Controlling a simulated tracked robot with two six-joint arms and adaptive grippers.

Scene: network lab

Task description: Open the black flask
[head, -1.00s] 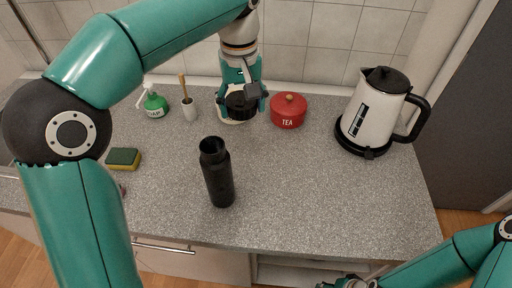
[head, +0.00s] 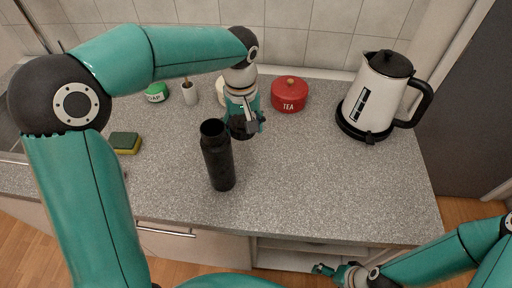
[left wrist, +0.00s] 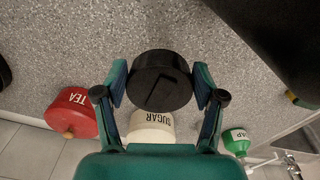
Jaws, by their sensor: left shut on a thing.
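The black flask (head: 219,163) stands upright on the grey counter, and its dark open mouth shows at the top. My left gripper (head: 246,128) is just behind and to the right of the flask's mouth. It is shut on the black lid (left wrist: 160,80), a round black cap between its two fingers in the left wrist view. The lid is apart from the flask, held above the counter. A large dark shape at the upper right of the left wrist view is probably the flask. My right gripper (head: 338,272) is low at the front, off the counter; its fingers are too small to judge.
A red tea pot (head: 289,95) and a white kettle (head: 374,98) stand to the right at the back. A white sugar jar (left wrist: 151,126) is behind the lid. A soap bottle (head: 156,94), a brush holder (head: 189,92) and a sponge (head: 125,143) are left. The counter's right front is clear.

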